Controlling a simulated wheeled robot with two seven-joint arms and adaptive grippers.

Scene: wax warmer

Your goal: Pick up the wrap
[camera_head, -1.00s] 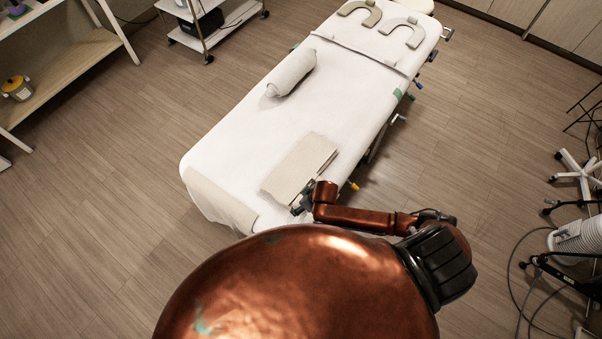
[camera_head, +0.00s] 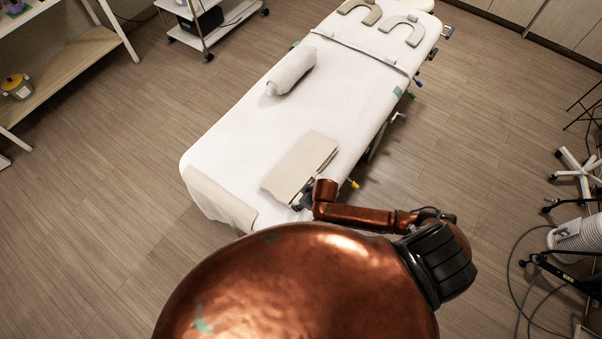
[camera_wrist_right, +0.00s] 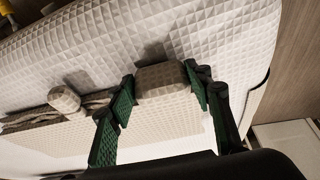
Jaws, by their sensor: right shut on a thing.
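The wrap appears as a folded beige cloth (camera_head: 298,168) on the near part of the white bed. In the right wrist view its waffle-textured beige panel (camera_wrist_right: 150,128) shows, with layered brown folds at the left. My right gripper (camera_head: 307,194) is at the cloth's near edge, partly hidden by my copper arm. In the right wrist view its green fingers (camera_wrist_right: 165,88) are shut on a bunched beige piece of the wrap (camera_wrist_right: 162,76). I cannot tell whether the wrap is clear of the bed. My left gripper is not in view.
The white bed (camera_head: 235,135) carries a rolled towel (camera_head: 291,71) and two U-shaped pads (camera_head: 402,30) at its far end. A shelf (camera_head: 65,65) stands left, a trolley (camera_head: 205,30) at the back. A stool base (camera_head: 578,170) and hose stand right.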

